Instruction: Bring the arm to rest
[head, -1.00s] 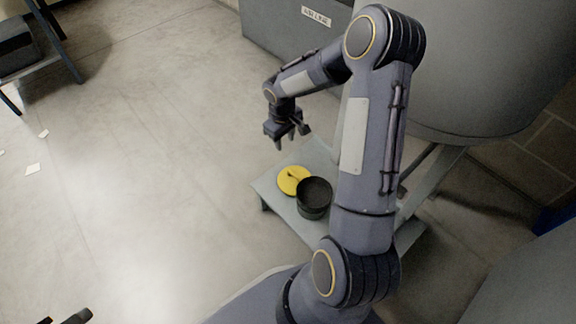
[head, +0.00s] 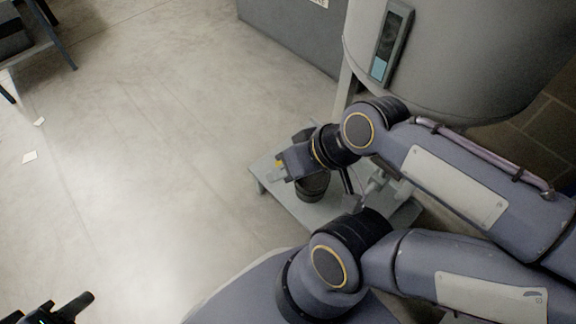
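My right arm is folded across the right side of the head view, its forearm bent back towards the left. Its wrist and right gripper (head: 294,163) hang over the low grey stand. The fingers do not show clearly, so I cannot tell whether they are open or shut. My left gripper (head: 62,308) is a dark shape cut off at the bottom left corner; its finger opening is unclear.
The low grey stand (head: 262,177) holds a black round pot (head: 312,187). A yellow disc (head: 278,163) beside it is mostly hidden by my wrist. A large grey tank (head: 450,70) stands behind my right arm.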

